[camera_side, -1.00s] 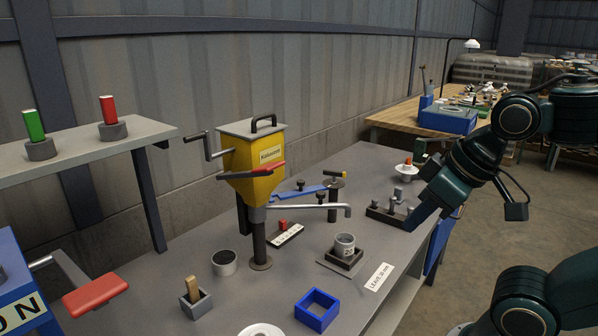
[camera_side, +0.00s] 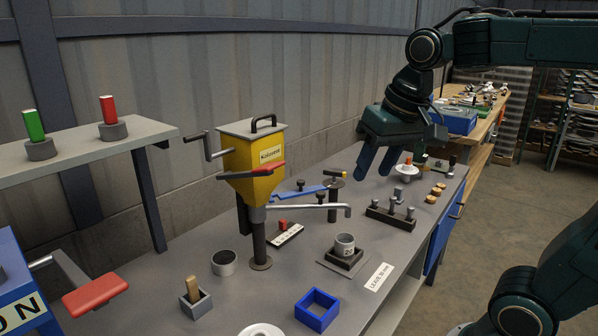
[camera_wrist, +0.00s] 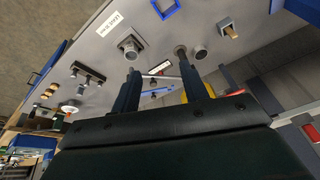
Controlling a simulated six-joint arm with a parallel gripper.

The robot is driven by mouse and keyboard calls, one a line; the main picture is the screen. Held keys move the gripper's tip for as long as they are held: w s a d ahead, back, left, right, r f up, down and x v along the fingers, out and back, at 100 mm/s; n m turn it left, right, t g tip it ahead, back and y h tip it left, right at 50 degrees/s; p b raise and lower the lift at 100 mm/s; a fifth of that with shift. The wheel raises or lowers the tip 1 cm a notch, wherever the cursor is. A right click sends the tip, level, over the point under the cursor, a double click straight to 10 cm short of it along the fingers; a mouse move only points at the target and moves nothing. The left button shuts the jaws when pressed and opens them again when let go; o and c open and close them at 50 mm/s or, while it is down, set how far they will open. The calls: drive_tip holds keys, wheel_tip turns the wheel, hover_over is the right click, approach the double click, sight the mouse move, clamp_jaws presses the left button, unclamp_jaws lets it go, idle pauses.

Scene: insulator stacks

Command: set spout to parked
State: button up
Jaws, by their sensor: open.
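The spout (camera_side: 310,208) is a grey pipe that runs right from under the yellow hopper (camera_side: 254,168) and ends in a short downturned tip. Its tip hangs above and close to a grey cup (camera_side: 344,243) in a dark square holder. My gripper (camera_side: 375,168) is open and empty, pointing down, above and to the right of the spout tip in the side view. In the wrist view my two fingers (camera_wrist: 160,70) stand apart over the bench. The spout is hard to make out there, partly hidden behind the fingers.
A dark rack with grey pegs (camera_side: 391,217) is to the right. A red handle (camera_side: 258,172) crosses the hopper.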

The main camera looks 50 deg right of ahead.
drive_tip(key=w+d+m+g, duration=0.2)
drive_tip(key=w+d+m, duration=0.3)
drive_tip(key=w, duration=0.6)
drive_tip(key=m+g, duration=0.2)
drive_tip(key=m, duration=0.2)
hover_over(321, 192)
drive_tip(key=shift+a+f, duration=0.1)
drive_tip(key=shift+f, duration=1.65)
drive_tip(key=shift+f, duration=0.15)
wheel_tip(321, 192, down, 14)
drive_tip(key=shift+r, duration=0.25)
clamp_jaws()
